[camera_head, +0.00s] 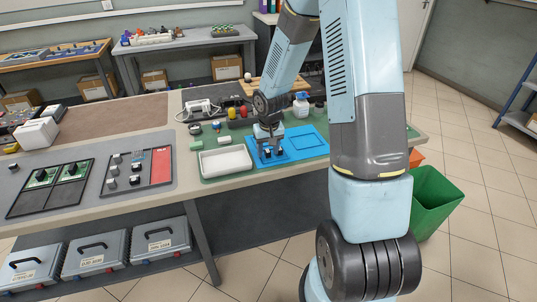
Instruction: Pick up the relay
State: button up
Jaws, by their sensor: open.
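My gripper (271,153) is open and points down low over the left part of a blue tray (310,140) on the workbench. Small dark and blue shapes show at its fingertips, too small to tell fingers from any part between them. I cannot make out the relay for certain; it may be hidden at the gripper. My arm comes down from the top right and covers part of the bench behind.
A white tray (225,162) lies just left of the blue tray. Red and yellow parts, a white bottle (300,104) and a white power strip (198,107) stand behind. A black panel with a red section (160,165) lies further left. A green bin (436,202) stands right of the bench.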

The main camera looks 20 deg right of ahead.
aim_at(267, 150)
jog(key=shift+c, duration=0.2)
grip_shut()
dwell(0.4)
jog(key=shift+r, duration=0.5)
notch_tip(267, 150, up, 2)
jog(key=shift+r, duration=0.25)
jog(key=s+d+r, duration=0.4)
jog(key=s+r, duration=0.5)
jog(key=s, duration=0.4)
jog(key=shift+s+r, duration=0.25)
